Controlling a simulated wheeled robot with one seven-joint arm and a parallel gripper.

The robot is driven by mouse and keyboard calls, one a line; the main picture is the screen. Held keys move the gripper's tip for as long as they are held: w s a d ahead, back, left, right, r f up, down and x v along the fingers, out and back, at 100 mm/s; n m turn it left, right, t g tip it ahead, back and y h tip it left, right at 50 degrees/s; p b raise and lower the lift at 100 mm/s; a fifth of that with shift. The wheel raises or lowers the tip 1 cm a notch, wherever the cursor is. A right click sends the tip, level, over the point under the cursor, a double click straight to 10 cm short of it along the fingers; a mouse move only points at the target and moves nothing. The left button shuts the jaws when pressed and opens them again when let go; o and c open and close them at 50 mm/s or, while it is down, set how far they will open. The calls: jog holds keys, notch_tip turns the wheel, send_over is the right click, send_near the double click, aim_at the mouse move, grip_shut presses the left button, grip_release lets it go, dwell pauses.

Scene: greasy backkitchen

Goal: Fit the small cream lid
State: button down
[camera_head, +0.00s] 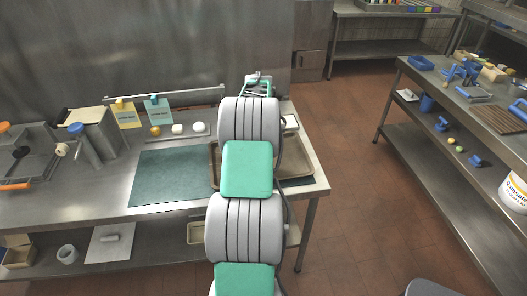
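Small rounded pieces sit in a row on the ledge at the back of the steel table: a tan one (155,131), a cream one (177,128) and a whitish one (198,127). Any of them may be the small cream lid; they are too small to tell. My arm rises through the middle of the view and covers much of a brown-rimmed tray (298,181) on the table's right side. A small whitish thing (290,122) shows beside my arm behind that tray.
A dark green mat (171,178) lies bare left of my arm. A rack with orange-handled tools (17,186) is far left. A cluttered steel bench (460,105) stands right, across clear floor (345,190).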

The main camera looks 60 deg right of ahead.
jog(key=shift+s+d, duration=0.2)
jog(key=shift+s, duration=0.15)
jog(key=shift+w+a, duration=0.1)
jog(key=shift+w, duration=0.15)
jog(key=shift+s, duration=0.1)
dwell(0.5)
jog(key=shift+f+b, duration=0.75)
jog(key=shift+f, duration=0.4)
jog(key=c, duration=0.9)
grip_release()
jog(key=shift+o, duration=0.2)
jog(key=shift+r, duration=0.1)
